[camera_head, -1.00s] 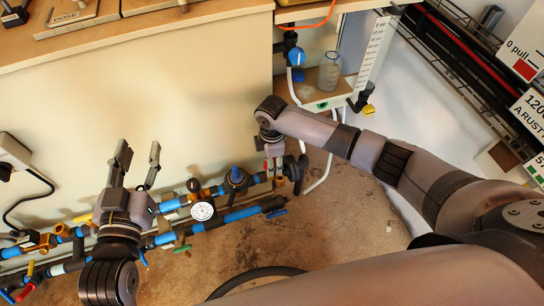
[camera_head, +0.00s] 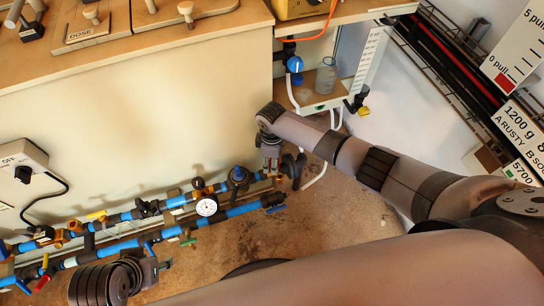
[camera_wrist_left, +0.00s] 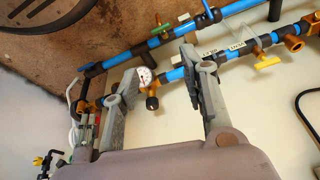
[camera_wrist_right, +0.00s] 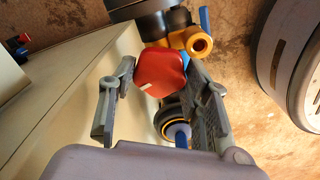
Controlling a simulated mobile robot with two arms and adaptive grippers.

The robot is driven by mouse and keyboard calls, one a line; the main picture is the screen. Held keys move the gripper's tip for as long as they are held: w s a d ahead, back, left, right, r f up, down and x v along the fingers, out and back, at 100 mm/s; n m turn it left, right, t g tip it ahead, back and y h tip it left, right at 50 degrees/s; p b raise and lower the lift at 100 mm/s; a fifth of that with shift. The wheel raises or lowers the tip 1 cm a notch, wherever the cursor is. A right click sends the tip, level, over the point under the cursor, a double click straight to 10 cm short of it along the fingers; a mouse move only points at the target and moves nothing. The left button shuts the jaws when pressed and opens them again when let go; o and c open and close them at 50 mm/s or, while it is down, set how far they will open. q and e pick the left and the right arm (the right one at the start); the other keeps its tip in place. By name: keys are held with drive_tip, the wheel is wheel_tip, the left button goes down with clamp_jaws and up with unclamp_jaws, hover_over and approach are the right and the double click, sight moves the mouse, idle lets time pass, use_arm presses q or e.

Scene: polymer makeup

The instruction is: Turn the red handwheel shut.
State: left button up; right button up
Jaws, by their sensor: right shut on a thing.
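The red handwheel (camera_wrist_right: 160,72) shows in the right wrist view as a red knob with a small white mark. It sits between the fingers of my right gripper (camera_wrist_right: 158,90), which is shut on it. In the head view my right gripper (camera_head: 270,165) is at the right end of the upper blue pipe and largely hides the handwheel. My left gripper (camera_head: 151,272) is low at the left, close to the pipes. In the left wrist view its fingers (camera_wrist_left: 160,66) are wide apart with nothing held between them.
Blue pipes (camera_head: 240,210) with coloured valve handles run along the wall's foot. A round gauge (camera_head: 207,207) sits on them. A brass fitting (camera_wrist_right: 199,42) is close beside the handwheel. A shelf (camera_head: 325,101) with a jar stands above. Brown floor lies open in front.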

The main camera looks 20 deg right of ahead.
drive_tip(key=shift+a+r+m+p, duration=0.1)
drive_tip(key=shift+r+m+p, duration=0.05)
drive_tip(key=shift+m+p, duration=0.45)
drive_tip(key=m+p, duration=0.3)
drive_tip(key=m, duration=0.2)
drive_tip(key=shift+s, duration=0.1)
drive_tip(key=m+p, duration=0.3)
drive_tip(key=m, duration=0.8)
drive_tip(key=shift+m+p, duration=0.3)
drive_tip(key=shift+p, duration=0.1)
use_arm(q)
drive_tip(key=s+f, duration=0.2)
drive_tip(key=f, duration=1)
drive_tip(key=s+f+g, duration=0.1)
drive_tip(key=s+f, duration=0.2)
drive_tip(key=f, duration=0.8)
drive_tip(key=shift+a+f+g, duration=0.25)
drive_tip(key=shift+f+g, duration=0.05)
drive_tip(key=shift+f, duration=0.05)
use_arm(e)
drive_tip(key=shift+m, duration=1.6)
drive_tip(key=o, duration=1.2)
drive_tip(key=shift+c, duration=0.2)
